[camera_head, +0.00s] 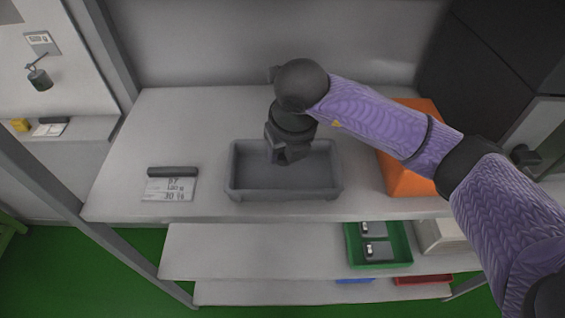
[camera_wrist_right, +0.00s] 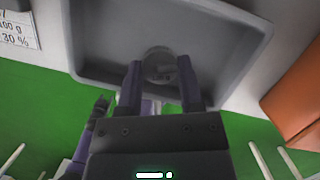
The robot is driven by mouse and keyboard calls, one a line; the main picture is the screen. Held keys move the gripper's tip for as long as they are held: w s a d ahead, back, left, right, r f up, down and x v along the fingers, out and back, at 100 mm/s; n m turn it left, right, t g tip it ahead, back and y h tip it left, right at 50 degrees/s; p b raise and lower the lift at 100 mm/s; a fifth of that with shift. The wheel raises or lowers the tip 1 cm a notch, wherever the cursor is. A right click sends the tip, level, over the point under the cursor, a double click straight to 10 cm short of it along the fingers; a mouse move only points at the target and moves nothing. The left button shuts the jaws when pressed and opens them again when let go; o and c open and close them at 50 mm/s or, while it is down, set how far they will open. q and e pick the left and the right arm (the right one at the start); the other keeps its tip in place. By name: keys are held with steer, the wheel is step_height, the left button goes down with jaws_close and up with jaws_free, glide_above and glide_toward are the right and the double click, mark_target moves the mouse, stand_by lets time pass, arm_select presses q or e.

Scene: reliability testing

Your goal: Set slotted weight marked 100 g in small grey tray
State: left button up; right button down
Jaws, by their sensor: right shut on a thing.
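The small grey tray (camera_head: 240,180) sits on the upper white shelf, and it also fills the top of the right wrist view (camera_wrist_right: 235,50). My right gripper (camera_head: 280,158) points down over the tray's left-middle part. In the right wrist view my right gripper (camera_wrist_right: 161,76) is shut on a round grey slotted weight (camera_wrist_right: 159,63), seen against the tray's inside. Its marking is too small to read. I cannot tell whether the weight touches the tray floor. In the head view the weight is hidden by the gripper.
A printed card (camera_head: 170,188) with a dark bar (camera_head: 172,171) lies left of the tray. An orange bin (camera_head: 400,175) stands to the right, behind my right arm. A green tray (camera_head: 354,250) with dark items is on the lower shelf. The shelf between card and tray is clear.

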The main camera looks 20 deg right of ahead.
mark_target(285, 175)
step_height(285, 175, down, 4)
steer(key=shift+f+b, duration=0.2)
steer(key=shift+b, duration=0.25)
steer(key=shift+r, duration=0.1)
steer(key=shift+c, duration=1.2)
jaws_free()
steer(key=shift+r, duration=0.15)
steer(key=p+v, duration=0.3)
steer(key=v, duration=0.8)
steer(key=shift+r, duration=0.35)
